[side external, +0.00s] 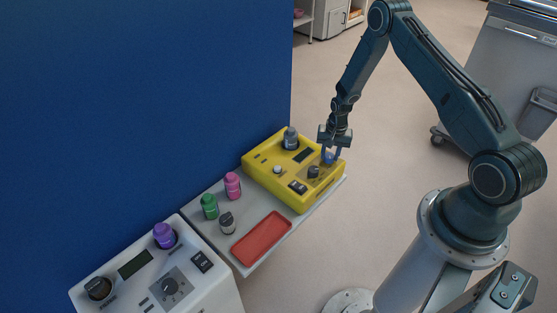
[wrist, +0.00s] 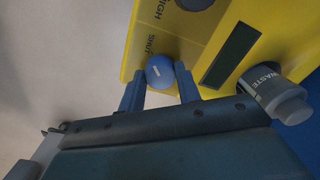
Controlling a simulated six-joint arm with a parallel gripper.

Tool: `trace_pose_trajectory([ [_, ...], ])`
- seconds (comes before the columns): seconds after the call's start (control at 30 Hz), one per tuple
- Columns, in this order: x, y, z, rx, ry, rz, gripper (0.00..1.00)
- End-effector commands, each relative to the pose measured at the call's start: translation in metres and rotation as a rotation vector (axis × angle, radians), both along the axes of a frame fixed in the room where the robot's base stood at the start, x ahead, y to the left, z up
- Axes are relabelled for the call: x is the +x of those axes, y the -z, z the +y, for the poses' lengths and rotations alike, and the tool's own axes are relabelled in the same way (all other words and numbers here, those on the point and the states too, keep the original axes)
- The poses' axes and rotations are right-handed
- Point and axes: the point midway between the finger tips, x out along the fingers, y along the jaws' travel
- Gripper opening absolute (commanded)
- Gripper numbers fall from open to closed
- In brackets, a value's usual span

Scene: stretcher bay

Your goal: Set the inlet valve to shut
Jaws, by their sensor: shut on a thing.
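The yellow device (side external: 270,181) stands on a grey shelf beside the blue wall. In the wrist view the yellow device (wrist: 225,25) carries the printed words "HIGH" and "SHUT". A round blue knob (wrist: 160,71) with a white mark sits at its edge, near the word "SHUT". My gripper (wrist: 161,85) has its two blue fingers on either side of this knob and is shut on it. In the side view my gripper (side external: 331,154) reaches down to the right end of the yellow device. The knob is mostly hidden there.
A grey bottle marked "WASTE" (wrist: 280,95) stands in the yellow device, near my gripper. A pink bottle (side external: 232,186), a green bottle (side external: 209,206), a grey bottle (side external: 227,223) and a red tray (side external: 261,238) are on the shelf. A white device (side external: 150,275) holds a purple bottle (side external: 164,235).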

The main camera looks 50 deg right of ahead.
Motion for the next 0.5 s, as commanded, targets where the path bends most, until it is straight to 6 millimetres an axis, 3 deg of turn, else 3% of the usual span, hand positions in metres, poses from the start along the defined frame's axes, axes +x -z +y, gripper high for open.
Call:
trace_pose_trajectory([
  [0.3,0.0004,-0.0006,-0.0001,0.0,0.005,-0.001,0.1],
  [0.33,0.0004,-0.0006,-0.0001,0.0,0.005,-0.001,0.37],
  [0.43,0.0004,-0.0005,-0.0001,0.0,0.004,-0.001,0.55],
  [0.5,0.0003,-0.0004,-0.0002,0.0,0.004,-0.001,0.55],
])
